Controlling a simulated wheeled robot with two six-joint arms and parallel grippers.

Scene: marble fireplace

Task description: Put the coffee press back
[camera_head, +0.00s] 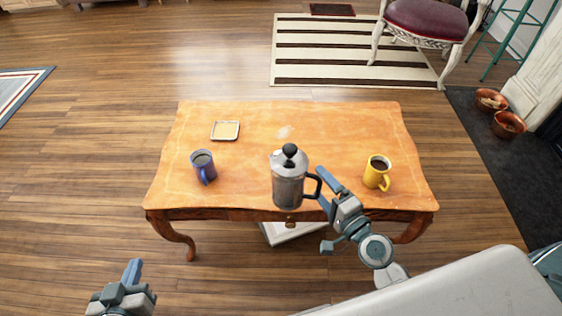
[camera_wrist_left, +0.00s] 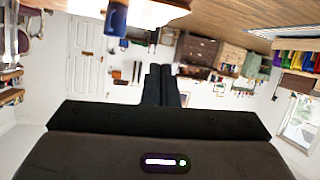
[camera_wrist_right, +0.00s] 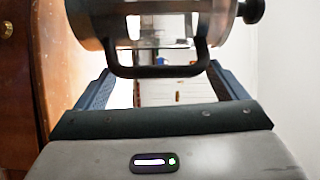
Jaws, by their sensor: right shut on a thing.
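The coffee press (camera_head: 288,180), a glass and metal cylinder with a black lid knob, appears upright at the table's front edge in the head view. I cannot tell for sure whether its base touches the table. My right gripper (camera_head: 325,188) is shut on its black handle, on the press's right side. In the right wrist view the press (camera_wrist_right: 150,22) fills the top, with its handle (camera_wrist_right: 158,71) between the fingers. My left gripper (camera_head: 133,270) is low at the left, away from the table; its fingers (camera_wrist_left: 162,85) are together and empty.
The wooden table (camera_head: 340,125) holds a small square coaster (camera_head: 225,130) at back left, a blue mug (camera_head: 203,165) at left and a yellow mug (camera_head: 377,172) right of the press. The table's back middle and right are clear. A white object (camera_head: 290,233) lies beneath.

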